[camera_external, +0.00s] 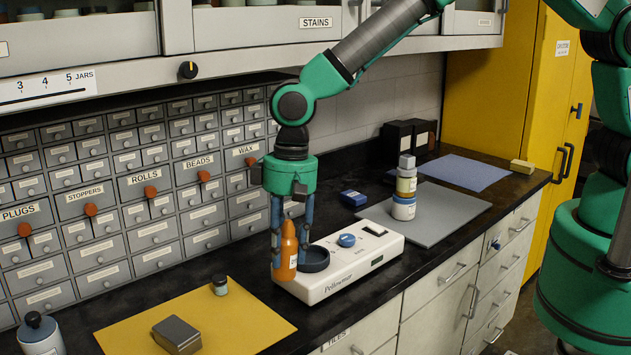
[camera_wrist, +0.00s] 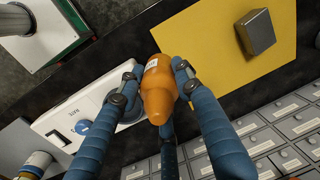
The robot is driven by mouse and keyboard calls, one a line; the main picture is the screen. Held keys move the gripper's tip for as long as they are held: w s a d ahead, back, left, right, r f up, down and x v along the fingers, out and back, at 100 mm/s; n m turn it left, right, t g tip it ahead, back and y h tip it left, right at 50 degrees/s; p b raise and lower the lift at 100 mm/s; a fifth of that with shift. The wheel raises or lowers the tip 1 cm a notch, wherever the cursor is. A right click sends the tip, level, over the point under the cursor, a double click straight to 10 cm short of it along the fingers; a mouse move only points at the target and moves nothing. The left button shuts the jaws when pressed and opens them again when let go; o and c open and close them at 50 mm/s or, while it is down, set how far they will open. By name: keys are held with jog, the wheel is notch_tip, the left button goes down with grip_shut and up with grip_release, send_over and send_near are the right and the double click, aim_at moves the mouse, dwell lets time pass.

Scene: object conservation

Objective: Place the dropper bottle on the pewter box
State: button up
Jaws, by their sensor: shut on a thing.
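The orange dropper bottle (camera_external: 288,255) with a white label is upright between the fingers of my gripper (camera_external: 290,238), which is shut on it. In the external view it overlaps the left end of the white appliance; I cannot tell its exact height. In the wrist view the bottle (camera_wrist: 158,92) sits between the blue fingers of my gripper (camera_wrist: 157,86). The pewter box (camera_external: 176,335), a small dark grey block, lies on the yellow mat (camera_external: 235,315), left of and nearer than my gripper. The box (camera_wrist: 257,31) also shows at the wrist view's upper right, apart from the bottle.
The white appliance (camera_external: 345,270) has a dark round cup and a blue knob. A small dark-capped jar (camera_external: 219,285) stands at the mat's back edge. A grey-white bottle (camera_external: 40,336) stands at lower left. Stacked jars (camera_external: 404,190) stand on a grey mat. Labelled drawers (camera_external: 150,190) line the back.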

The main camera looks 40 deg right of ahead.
jog(key=shift+s+a+r+p, duration=0.15)
jog(key=shift+s+a+p, duration=0.1)
jog(key=shift+a+p, duration=0.4)
jog(key=s+a+m+h+p, duration=0.1)
jog(key=s+a+p, duration=0.3)
jog(key=a+p, duration=0.3)
jog(key=shift+s+a+f+m+p, duration=0.15)
jog(key=shift+a+f+m+p, duration=0.15)
jog(key=shift+a+p, duration=0.15)
jog(key=shift+a, duration=0.1)
jog(key=p, duration=0.2)
send_over(183, 337)
jog(key=shift+f, duration=0.8)
dwell(0.3)
jog(key=shift+f+p, duration=0.3)
jog(key=shift+f, duration=1.4)
